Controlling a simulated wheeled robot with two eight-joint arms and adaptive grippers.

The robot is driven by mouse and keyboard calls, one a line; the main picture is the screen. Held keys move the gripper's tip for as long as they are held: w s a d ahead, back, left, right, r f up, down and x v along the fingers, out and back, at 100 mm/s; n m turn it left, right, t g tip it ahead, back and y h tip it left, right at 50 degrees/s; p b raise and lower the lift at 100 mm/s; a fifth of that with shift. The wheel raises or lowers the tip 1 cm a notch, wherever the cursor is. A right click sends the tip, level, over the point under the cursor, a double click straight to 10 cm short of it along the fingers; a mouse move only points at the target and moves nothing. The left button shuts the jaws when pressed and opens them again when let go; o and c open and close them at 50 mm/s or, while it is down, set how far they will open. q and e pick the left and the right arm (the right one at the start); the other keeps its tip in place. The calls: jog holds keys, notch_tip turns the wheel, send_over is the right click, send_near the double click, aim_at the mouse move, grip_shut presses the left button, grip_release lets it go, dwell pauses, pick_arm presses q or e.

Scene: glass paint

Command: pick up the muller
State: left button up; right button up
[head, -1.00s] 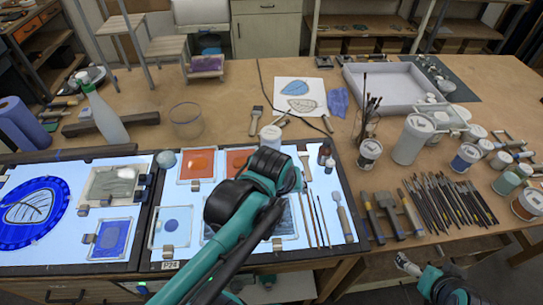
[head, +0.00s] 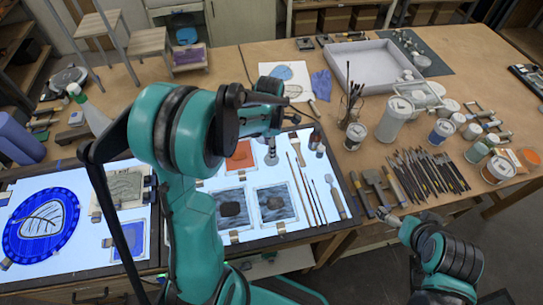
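A small grey-white piece (head: 271,153) shows just below my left gripper (head: 270,138), above the lit panel's back edge. It may be the muller, but it is too small and too covered to be sure. My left arm hides much of the gripper, and I cannot see whether its fingers are closed on the piece. My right gripper (head: 388,214) is at the front edge of the table, near the wide brushes, apart from the lit panel. Its fingers are too small to read.
The lit panel (head: 335,222) holds an orange tile (head: 241,156), two dark tiles (head: 233,209) and slim tools. Brushes (head: 425,172), jars (head: 393,121) and a pale tray (head: 372,66) crowd the right side. A blue leaf disc (head: 42,226) lies at left.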

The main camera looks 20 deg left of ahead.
pick_arm(q)
jog(key=f, duration=0.4)
jog(key=shift+w+d+f+b, duration=0.15)
jog(key=shift+w+b, duration=0.15)
grip_shut()
